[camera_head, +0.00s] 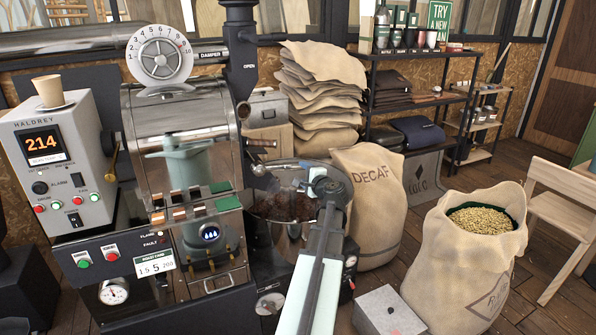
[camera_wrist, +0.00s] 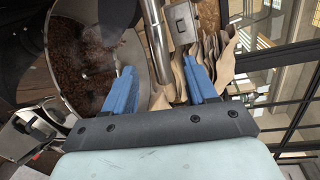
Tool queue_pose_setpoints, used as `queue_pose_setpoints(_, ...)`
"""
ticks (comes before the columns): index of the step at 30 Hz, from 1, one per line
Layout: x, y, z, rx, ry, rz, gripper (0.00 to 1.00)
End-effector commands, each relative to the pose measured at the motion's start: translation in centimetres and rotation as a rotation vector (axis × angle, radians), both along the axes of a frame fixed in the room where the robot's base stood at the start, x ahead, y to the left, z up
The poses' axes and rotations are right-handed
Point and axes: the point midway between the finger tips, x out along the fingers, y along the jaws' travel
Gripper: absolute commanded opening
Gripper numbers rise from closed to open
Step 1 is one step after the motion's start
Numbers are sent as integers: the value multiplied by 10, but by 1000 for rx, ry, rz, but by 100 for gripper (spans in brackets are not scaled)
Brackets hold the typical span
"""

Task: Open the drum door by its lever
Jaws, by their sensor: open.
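The steel roaster drum housing (camera_head: 180,115) stands at left in the head view. A short metal handle (camera_head: 262,143) and a black knob (camera_head: 258,169) stick out at its right side; I cannot tell for sure which is the door lever. The door's own face is not clearly visible. My gripper (camera_head: 318,175) is to the right of these parts, apart from them, above the cooling bin. In the wrist view my gripper (camera_wrist: 161,87) has its two blue fingers spread wide with nothing held between them. A shiny metal fitting (camera_wrist: 38,128) shows at lower left there.
The round cooling bin (camera_wrist: 60,25) holds dark beans. A control box (camera_head: 55,160) reading 214 stands at left. A DECAF sack (camera_head: 375,215) and an open sack of pale beans (camera_head: 465,265) stand at right. A grey box (camera_head: 388,312) sits at the front. Folded sacks (camera_head: 322,95) are stacked behind.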

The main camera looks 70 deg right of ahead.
Motion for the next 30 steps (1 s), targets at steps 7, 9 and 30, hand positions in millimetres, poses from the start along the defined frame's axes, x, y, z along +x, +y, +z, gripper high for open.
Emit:
queue_pose_setpoints(7,-22,22,5,-1,0,-1,57)
queue_pose_setpoints(9,-25,24,6,-1,0,-1,57)
queue_pose_setpoints(30,-27,25,6,-2,2,0,57)
